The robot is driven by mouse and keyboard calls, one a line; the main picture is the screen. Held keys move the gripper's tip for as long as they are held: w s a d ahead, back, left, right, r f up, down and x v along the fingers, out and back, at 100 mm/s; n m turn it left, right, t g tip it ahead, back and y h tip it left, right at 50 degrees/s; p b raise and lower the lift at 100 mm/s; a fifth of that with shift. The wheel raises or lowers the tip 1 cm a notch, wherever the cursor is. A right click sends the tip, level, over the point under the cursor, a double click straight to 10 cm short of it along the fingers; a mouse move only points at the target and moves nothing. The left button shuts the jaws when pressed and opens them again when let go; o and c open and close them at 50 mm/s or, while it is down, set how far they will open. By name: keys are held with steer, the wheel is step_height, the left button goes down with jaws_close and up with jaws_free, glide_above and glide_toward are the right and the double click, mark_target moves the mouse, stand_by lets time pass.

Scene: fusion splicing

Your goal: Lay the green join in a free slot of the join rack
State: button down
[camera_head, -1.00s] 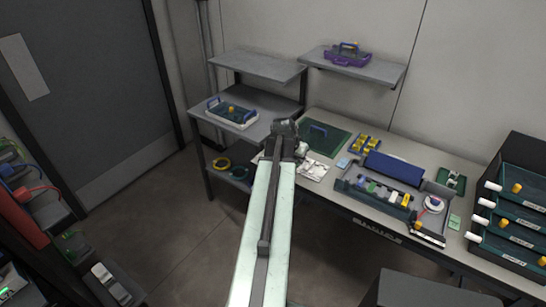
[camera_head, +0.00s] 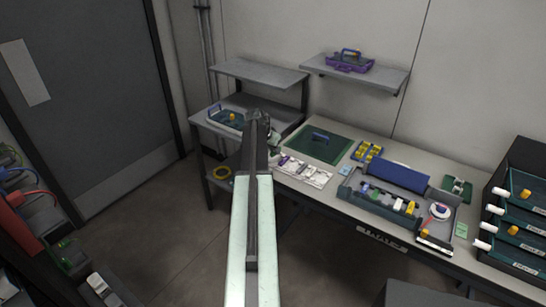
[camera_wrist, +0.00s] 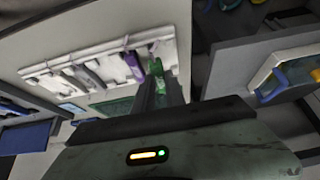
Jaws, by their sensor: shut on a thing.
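The join rack (camera_head: 303,172) is a white tray at the left front of the bench, with several pale, grey and purple pieces in it. It also shows at the upper left of the wrist view (camera_wrist: 60,66). My gripper (camera_head: 262,122) is at the rack's left in the head view, its fingers mostly hidden behind my arm. In the wrist view my gripper (camera_wrist: 162,88) is shut on the green join (camera_wrist: 157,62), which appears against the rack's right end, beside a purple piece (camera_wrist: 134,66). Whether the join touches the rack, I cannot tell.
A green mat (camera_head: 305,148) lies behind the rack. A splicing tray with a blue lid (camera_head: 396,177) stands to the right. A tray with a blue handle (camera_head: 214,111) stands on the left side table. Stacked green drawers (camera_head: 512,247) are at far right. Open floor lies in front.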

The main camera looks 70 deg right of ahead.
mark_target(274, 154)
steer(key=shift+w+d, duration=0.1)
steer(key=shift+d, duration=0.1)
steer(key=f+b, duration=0.4)
steer(key=shift+w+d, duration=0.15)
steer(key=shift+d, duration=0.05)
steer(key=shift+r, duration=0.2)
steer(key=shift+f, duration=0.15)
steer(key=c, duration=1.4)
jaws_free()
